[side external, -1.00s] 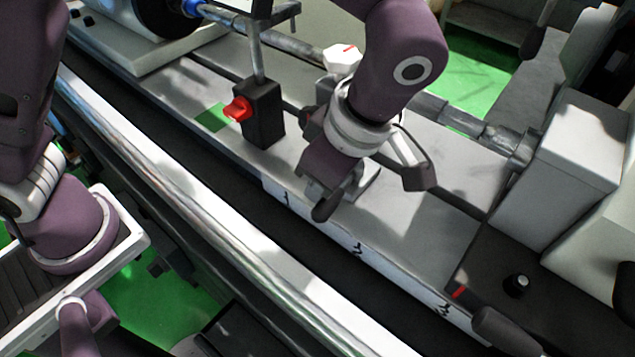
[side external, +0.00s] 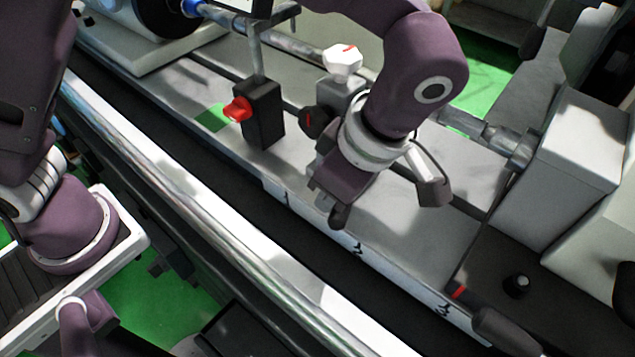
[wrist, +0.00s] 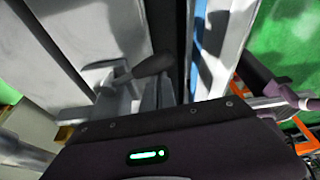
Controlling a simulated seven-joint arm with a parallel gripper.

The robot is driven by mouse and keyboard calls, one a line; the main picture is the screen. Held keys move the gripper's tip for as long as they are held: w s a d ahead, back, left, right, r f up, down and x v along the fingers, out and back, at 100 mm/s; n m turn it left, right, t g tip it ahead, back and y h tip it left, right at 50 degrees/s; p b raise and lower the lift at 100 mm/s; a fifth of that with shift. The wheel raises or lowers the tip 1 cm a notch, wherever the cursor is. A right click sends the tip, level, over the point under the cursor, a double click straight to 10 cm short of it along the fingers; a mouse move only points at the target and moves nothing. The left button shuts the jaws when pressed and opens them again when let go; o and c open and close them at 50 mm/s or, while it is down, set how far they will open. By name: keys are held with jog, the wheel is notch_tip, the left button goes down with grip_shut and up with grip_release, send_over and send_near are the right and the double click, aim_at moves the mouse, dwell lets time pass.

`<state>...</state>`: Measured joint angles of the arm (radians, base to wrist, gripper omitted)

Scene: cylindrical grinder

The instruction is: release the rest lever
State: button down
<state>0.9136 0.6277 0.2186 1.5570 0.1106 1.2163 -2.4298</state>
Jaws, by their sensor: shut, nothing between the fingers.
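The rest lever, a dark rounded grip on a light metal shaft, shows in the wrist view (wrist: 150,66), just beyond the dark body of my gripper. In the side view a dark rounded end (side external: 339,216) at my gripper's tip appears to be its grip. My gripper (side external: 322,197) is shut and empty, low over the table's front edge, right up against the lever. I cannot tell whether they touch. The grey rest (side external: 338,95) stands behind my gripper, with a white knob on top. The lever's pivot is hidden in the side view.
A black post with a red knob (side external: 237,109) stands left of my gripper. A grey block (side external: 580,150) and another dark handle (side external: 505,332) are at the right. A shiny rail (side external: 200,190) runs along the front, with a dark channel behind it.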

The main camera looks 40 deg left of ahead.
jog(key=shift+w+d+n, duration=0.15)
jog(key=shift+d+n, duration=0.55)
jog(key=shift+n, duration=0.1)
jog(key=shift+w+d, duration=0.4)
jog(key=shift+d, duration=0.35)
jog(key=shift+w+d, duration=0.35)
jog(key=shift+d, duration=0.35)
jog(key=shift+w+d+n+g, duration=0.45)
jog(key=shift+w+n+g, duration=0.05)
jog(key=shift+n, duration=0.4)
jog(key=shift+w+d, duration=0.65)
jog(key=shift+w, duration=0.3)
jog(key=shift+w+d, duration=0.25)
jog(key=shift+w, duration=0.65)
jog(key=shift+w, duration=0.1)
